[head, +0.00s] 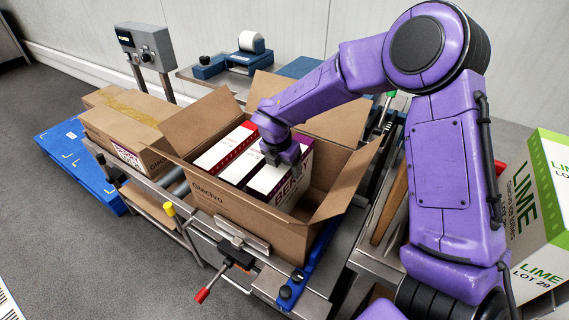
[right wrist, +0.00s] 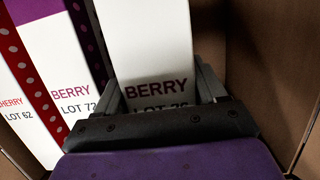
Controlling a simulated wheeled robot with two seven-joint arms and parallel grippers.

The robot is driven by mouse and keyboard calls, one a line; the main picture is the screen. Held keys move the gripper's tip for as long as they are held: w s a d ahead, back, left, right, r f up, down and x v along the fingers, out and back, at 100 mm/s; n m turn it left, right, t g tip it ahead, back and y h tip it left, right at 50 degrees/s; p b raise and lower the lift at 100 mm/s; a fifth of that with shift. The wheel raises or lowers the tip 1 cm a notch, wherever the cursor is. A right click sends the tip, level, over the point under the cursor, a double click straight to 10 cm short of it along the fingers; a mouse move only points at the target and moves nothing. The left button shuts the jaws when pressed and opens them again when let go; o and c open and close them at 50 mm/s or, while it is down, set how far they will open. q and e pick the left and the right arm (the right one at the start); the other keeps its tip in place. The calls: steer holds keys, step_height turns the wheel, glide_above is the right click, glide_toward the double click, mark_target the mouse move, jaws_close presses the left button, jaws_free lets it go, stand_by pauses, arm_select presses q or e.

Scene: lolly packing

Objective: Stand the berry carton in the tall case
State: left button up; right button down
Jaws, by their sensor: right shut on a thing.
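The berry carton (head: 268,179), white with a purple side lettered BERRY, is upright inside the open cardboard case (head: 240,220). Its lower end is hidden by the case walls. My right gripper (head: 280,155) reaches down into the case and is shut on this carton near its top. In the right wrist view the held berry carton (right wrist: 152,45) sits between the fingers. Another berry carton (right wrist: 72,85) and a cherry carton (right wrist: 22,110) with a red dotted edge stand beside it, to the left. My left gripper is not in view.
The case flaps stand open around the cartons. Lime cartons (head: 540,215) stand at the right. A red-handled clamp (head: 205,293) sticks out in front of the case.

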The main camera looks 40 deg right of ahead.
steer(key=shift+f+b, duration=0.95)
steer(key=shift+f, duration=0.15)
stand_by(0.7)
jaws_free()
steer(key=v, duration=1)
steer(key=shift+r+p, duration=0.3)
